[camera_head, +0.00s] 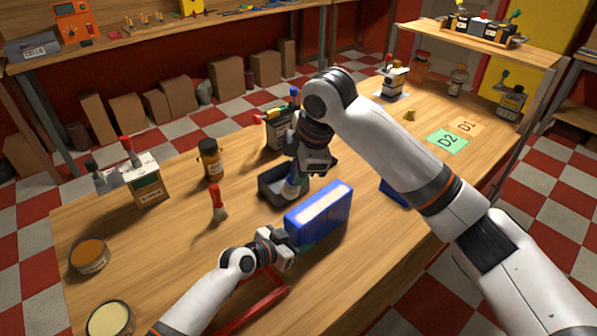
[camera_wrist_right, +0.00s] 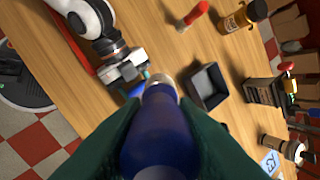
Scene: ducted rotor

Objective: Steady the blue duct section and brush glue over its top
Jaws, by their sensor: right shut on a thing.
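The blue duct section (camera_head: 320,217) stands on the table, with a pale strip along its top. My left gripper (camera_head: 283,250) is at its left end, against or very close to it. Whether its fingers are closed on the duct is unclear. My right gripper (camera_head: 314,160) is above and behind the duct, shut on a brush whose blue handle (camera_wrist_right: 160,135) fills the middle of the right wrist view. The brush's pale tip (camera_head: 291,188) points down and overlaps the dark open tray (camera_head: 270,190) in the head view. In the right wrist view the tip shows beside the tray (camera_wrist_right: 208,87).
A red-handled tool (camera_head: 217,203), a brown bottle (camera_head: 210,160) and a box (camera_head: 147,188) stand to the left. A red frame (camera_head: 262,307) lies near the front. Another blue piece (camera_head: 394,192) is partly hidden behind my right arm.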

